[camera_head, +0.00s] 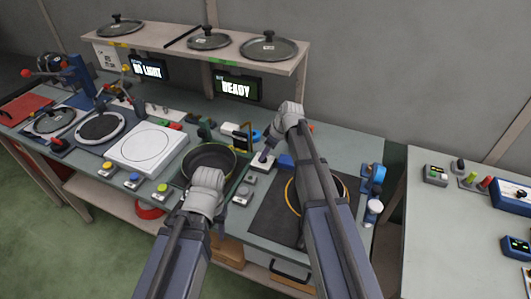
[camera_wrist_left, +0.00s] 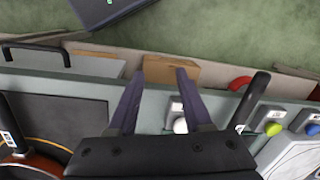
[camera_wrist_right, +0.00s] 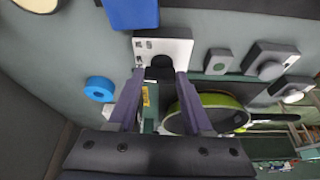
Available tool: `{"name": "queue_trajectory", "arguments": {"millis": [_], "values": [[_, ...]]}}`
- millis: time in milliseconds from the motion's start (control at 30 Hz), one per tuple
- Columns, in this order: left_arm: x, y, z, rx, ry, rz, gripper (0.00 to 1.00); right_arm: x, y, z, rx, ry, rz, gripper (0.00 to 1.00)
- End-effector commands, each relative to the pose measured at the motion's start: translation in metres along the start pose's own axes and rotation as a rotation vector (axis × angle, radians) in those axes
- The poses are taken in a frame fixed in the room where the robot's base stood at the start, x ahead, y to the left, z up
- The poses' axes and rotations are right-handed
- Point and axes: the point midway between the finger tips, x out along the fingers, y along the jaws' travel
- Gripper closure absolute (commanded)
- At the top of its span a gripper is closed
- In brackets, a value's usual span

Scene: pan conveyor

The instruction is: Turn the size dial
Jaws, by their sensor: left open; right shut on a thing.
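The size dial appears to be the black knob (camera_wrist_right: 158,66) on a white-topped box (camera_wrist_right: 180,47) in the right wrist view. The same white box (camera_head: 261,165) stands on the bench, right of the pan, in the head view. My right gripper (camera_wrist_right: 160,76) is shut on the black knob, with a finger on each side of it. In the head view the right gripper (camera_head: 266,153) reaches down onto this box. My left gripper (camera_wrist_left: 162,72) is open and empty at the bench's front edge. In the head view its fingers are hidden by its own wrist.
A dark pan (camera_head: 208,158) sits beside my left wrist. A white round-plated station (camera_head: 147,148) is further left. A black mat (camera_head: 268,212) lies partly under my right arm. A shelf (camera_head: 185,47) holds lids above screens; one screen (camera_head: 236,88) reads READY.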

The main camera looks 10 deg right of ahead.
Motion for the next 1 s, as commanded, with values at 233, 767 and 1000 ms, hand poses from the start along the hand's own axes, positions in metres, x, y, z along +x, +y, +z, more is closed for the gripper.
{"name": "queue_trajectory", "arguments": {"millis": [233, 767, 1000], "values": [[0.0, 0.0, 0.0, 0.0, 0.0, 0.0, 0.5, 0.0001, 0.001, 0.0, -0.056, -0.001, -0.023, 1.0], [0.0, 0.0, 0.0, 0.0, 0.0, 0.0, 0.5, 0.0001, 0.0007, 0.0004, -0.067, -0.002, -0.028, 0.47], [0.0, 0.0, 0.0, 0.0, 0.0, 0.0, 0.5, 0.0001, 0.0007, 0.0001, -0.067, -0.001, -0.027, 0.2]]}}
